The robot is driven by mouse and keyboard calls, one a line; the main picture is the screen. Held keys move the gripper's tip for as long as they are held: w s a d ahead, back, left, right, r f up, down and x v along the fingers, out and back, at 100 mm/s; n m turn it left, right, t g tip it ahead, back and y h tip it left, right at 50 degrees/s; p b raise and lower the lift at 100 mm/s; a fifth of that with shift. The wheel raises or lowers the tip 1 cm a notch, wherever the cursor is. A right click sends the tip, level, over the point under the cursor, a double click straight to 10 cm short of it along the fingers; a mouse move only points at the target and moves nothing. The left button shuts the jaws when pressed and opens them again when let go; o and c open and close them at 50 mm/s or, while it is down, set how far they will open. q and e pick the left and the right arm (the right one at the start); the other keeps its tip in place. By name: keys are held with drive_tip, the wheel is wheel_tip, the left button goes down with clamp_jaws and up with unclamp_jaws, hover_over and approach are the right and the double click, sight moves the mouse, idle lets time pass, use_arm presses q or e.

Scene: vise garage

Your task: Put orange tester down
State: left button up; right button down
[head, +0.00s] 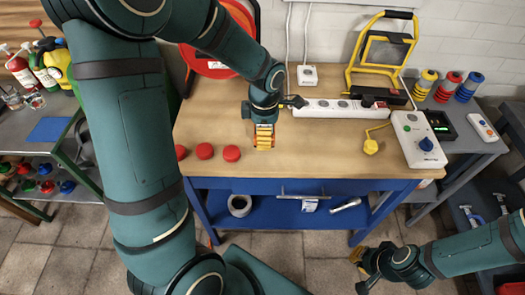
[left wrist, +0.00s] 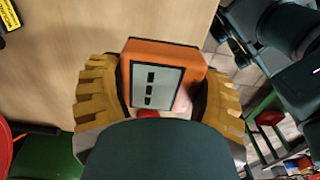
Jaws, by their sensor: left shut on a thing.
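The orange tester (left wrist: 190,58), a boxy device with a grey screen showing dark bars, sits between the yellow fingers of my left gripper (left wrist: 155,98) in the left wrist view. The gripper is shut on it. In the head view my left gripper (head: 264,138) is over the wooden workbench top (head: 215,125), near the middle and toward its front edge. The gripper mostly hides the tester there, and I cannot tell whether the tester touches the wood. My right gripper (head: 358,256) is low at the lower right, in front of the bench; its opening is unclear.
Red round caps (head: 204,151) lie left of my left gripper. A white power strip (head: 330,108) runs behind it. A yellow plug (head: 371,146) and a white box with a blue knob (head: 418,140) are to the right. Bare wood lies between the gripper and the plug.

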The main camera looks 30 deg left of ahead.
sight(264, 154)
use_arm(q)
wheel_tip(264, 154, down, 7)
drive_tip(key=shift+w+b, duration=0.1)
drive_tip(key=shift+b, duration=0.5)
drive_tip(key=shift+r, duration=0.1)
drive_tip(key=o, duration=1.3)
drive_tip(key=shift+f, duration=0.2)
drive_tip(key=shift+r, duration=0.1)
